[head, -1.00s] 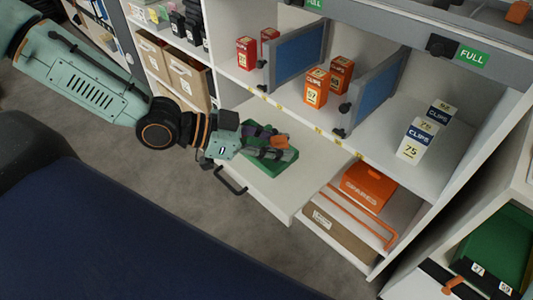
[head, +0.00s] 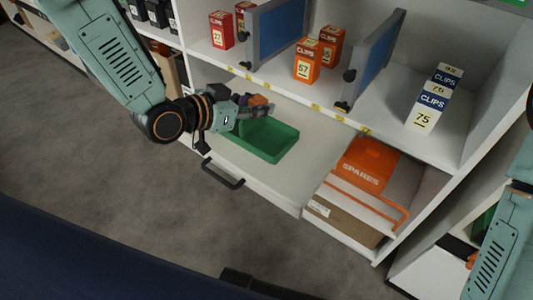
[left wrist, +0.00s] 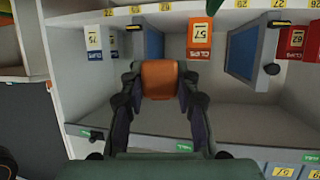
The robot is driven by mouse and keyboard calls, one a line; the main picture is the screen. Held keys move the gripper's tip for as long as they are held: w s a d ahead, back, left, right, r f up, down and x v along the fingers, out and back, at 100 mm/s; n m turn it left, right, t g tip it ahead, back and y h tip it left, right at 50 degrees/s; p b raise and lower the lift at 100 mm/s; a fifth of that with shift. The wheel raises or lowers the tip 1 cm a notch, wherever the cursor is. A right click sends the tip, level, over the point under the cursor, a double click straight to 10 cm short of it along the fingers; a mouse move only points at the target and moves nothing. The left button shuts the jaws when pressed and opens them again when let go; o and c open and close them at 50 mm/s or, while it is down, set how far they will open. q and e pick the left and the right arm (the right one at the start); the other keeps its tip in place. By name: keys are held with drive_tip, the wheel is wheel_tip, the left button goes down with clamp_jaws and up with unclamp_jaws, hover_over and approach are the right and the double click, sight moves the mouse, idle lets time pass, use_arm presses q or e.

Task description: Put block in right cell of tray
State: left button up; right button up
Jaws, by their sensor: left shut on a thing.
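My left gripper (head: 245,108) is shut on an orange block (head: 259,100). The block also shows between the two dark fingers in the left wrist view (left wrist: 160,78). The green tray (head: 285,152) lies on the pulled-out white shelf, below and to the right of the gripper in the head view. The gripper and block are over or beside its far left part and hide some of it. The visible right part of the tray looks empty. I cannot make out the divider between cells clearly. My right gripper is not in view.
The white pulled-out shelf (head: 293,185) has a dark handle (head: 222,175). Above it, a shelf holds orange clip boxes (head: 307,60), white-blue boxes (head: 430,108) and blue dividers (head: 372,62). An orange spares box (head: 365,165) stands at lower right. The pulled-out shelf is clear around the tray.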

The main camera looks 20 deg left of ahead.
use_arm(q)
wheel_tip(320, 180, down, 2)
drive_tip(key=w+d+n+y+b, duration=0.1)
drive_tip(key=w+d+y+b, duration=0.1)
drive_tip(key=w+d+b, duration=0.1)
drive_tip(key=n+t+b, duration=0.1)
drive_tip(key=b, duration=0.2)
hover_over(269, 143)
drive_tip(key=f, duration=0.5)
drive_tip(key=shift+d+f, duration=0.15)
drive_tip(key=shift+d, duration=0.2)
drive_tip(key=shift+w+a+f+b, duration=0.1)
drive_tip(key=shift+a+f+b, duration=0.15)
drive_tip(key=shift+f, duration=0.4)
drive_tip(key=shift+a+f+b, duration=0.15)
drive_tip(key=shift+f+b, duration=0.05)
drive_tip(key=shift+f, duration=0.4)
drive_tip(key=shift+d+f, duration=0.15)
drive_tip(key=shift+f, duration=0.2)
wheel_tip(269, 143, down, 2)
drive_tip(key=shift+d+f+b, duration=0.1)
drive_tip(key=shift+b, duration=0.65)
drive_tip(key=shift+f, duration=0.35)
drive_tip(key=shift+a, duration=0.2)
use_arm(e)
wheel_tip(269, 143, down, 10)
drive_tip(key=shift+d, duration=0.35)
